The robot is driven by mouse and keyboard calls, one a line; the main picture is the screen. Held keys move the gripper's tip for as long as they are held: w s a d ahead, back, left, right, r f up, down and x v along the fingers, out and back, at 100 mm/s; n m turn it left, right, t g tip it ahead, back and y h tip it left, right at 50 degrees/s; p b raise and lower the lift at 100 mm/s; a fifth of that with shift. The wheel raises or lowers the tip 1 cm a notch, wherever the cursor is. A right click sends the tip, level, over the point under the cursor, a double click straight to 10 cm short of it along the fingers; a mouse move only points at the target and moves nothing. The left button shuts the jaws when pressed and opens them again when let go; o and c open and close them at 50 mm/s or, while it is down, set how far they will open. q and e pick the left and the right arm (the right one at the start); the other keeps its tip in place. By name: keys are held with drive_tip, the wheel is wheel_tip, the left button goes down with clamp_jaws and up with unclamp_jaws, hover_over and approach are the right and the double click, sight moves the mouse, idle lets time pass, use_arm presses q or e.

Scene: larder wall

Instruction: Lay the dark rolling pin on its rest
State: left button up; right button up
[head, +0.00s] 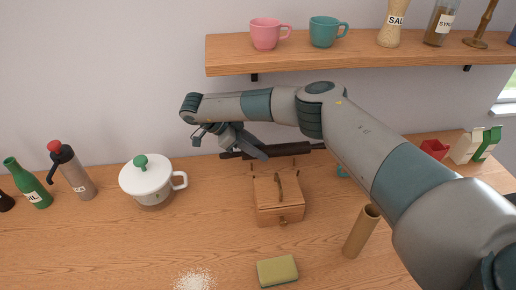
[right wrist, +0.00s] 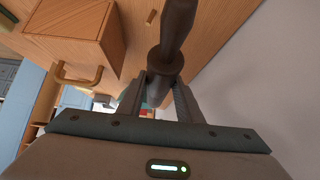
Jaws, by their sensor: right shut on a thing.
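The dark rolling pin (head: 286,149) lies level across the back of the counter in the head view, behind a wooden box and partly hidden by my arm. My right gripper (head: 236,147) reaches over from the right and is shut on the pin near its left part. In the right wrist view the pin (right wrist: 173,40) runs between the two fingers (right wrist: 163,92). Thin upright pieces (head: 294,161) show just below the pin, behind the box; they may be its rest, but I cannot tell if the pin touches them. My left gripper is not in view.
The wooden box (head: 280,211) with a handle stands in front of the pin. A white lidded pot (head: 147,182) is to its left, a cardboard tube (head: 361,232) to its right, a sponge (head: 277,270) in front. A shelf (head: 350,53) with cups hangs above.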

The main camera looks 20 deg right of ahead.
drive_tip(key=shift+f, duration=0.15)
drive_tip(key=shift+f+b, duration=1.3)
drive_tip(key=shift+f, duration=1.05)
drive_tip(key=shift+f+b, duration=1.15)
drive_tip(key=shift+f, duration=0.3)
drive_tip(key=o, duration=1.4)
drive_tip(key=shift+c, duration=0.2)
drive_tip(key=shift+r, duration=0.15)
drive_tip(key=shift+r+p, duration=2.5)
drive_tip(key=shift+r, duration=1.85)
